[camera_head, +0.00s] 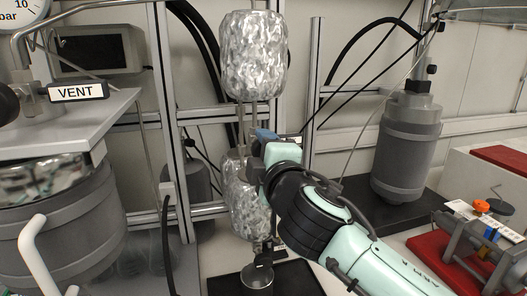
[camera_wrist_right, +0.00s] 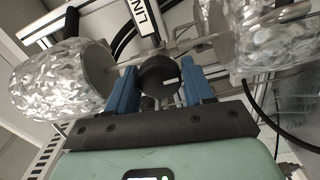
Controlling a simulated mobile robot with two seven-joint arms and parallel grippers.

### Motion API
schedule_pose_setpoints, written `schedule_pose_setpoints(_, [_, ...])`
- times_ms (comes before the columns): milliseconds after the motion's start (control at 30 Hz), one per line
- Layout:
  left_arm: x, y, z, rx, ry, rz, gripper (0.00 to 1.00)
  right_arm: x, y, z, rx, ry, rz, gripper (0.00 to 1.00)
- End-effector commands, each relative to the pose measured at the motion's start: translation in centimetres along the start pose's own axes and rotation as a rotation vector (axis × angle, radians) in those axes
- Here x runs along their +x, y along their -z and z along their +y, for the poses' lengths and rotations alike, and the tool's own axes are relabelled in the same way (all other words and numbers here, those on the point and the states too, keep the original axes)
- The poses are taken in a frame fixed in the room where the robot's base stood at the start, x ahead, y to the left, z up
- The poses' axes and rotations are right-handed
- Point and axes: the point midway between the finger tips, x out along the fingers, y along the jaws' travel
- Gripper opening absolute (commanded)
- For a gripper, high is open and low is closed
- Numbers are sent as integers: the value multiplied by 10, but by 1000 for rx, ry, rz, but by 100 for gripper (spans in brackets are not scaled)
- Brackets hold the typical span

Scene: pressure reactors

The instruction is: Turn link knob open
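The link knob is a round black knob (camera_wrist_right: 160,78) with a small white mark on its face, in the right wrist view. A label reading LINK (camera_wrist_right: 138,14), partly cut off, is above it. My right gripper (camera_wrist_right: 161,72) has a blue finger on each side of the knob, with the fingertips at its edges. Whether the fingers press on it cannot be told. In the head view my right gripper (camera_head: 262,140) reaches between two foil-wrapped vessels, and the knob is hidden there. My left gripper is not in view.
One foil-wrapped vessel (camera_head: 254,55) is above my gripper, another (camera_head: 240,205) below. A grey cylinder (camera_head: 406,145) stands at right. Metal posts and black hoses are close behind.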

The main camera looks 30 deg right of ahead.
Motion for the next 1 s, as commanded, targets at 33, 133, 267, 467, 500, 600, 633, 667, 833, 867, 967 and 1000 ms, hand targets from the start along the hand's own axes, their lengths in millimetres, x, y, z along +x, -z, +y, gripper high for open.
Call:
schedule_pose_setpoints(33, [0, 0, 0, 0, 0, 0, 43, 0, 0, 0, 0, 1, 1, 70])
schedule_pose_setpoints(133, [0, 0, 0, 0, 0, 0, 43, 0, 0, 0, 0, 0, 1, 72])
schedule_pose_setpoints(267, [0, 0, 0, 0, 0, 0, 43, 0, 0, 0, 1, 0, 1, 72])
schedule_pose_setpoints(467, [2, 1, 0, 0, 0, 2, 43, -9, 0, 0, 1, -2, 1, 72])
schedule_pose_setpoints(500, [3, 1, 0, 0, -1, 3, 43, -15, 0, 1, 1, -4, 2, 72])
schedule_pose_setpoints(600, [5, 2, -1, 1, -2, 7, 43, -34, 0, 0, 1, -4, 2, 72])
schedule_pose_setpoints(633, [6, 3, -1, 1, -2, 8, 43, -41, 0, 1, 1, -4, 2, 72])
schedule_pose_setpoints(667, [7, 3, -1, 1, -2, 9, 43, -48, 0, 0, 1, -4, 2, 72])
schedule_pose_setpoints(833, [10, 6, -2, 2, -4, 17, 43, -87, 0, 0, 0, -4, 2, 72])
schedule_pose_setpoints(867, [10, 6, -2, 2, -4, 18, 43, -93, 0, 0, 0, -4, 2, 72])
schedule_pose_setpoints(967, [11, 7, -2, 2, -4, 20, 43, -111, 0, 0, 1, -3, 2, 72])
schedule_pose_setpoints(1000, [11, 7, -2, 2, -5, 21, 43, -117, 0, 0, 1, -2, 2, 72])
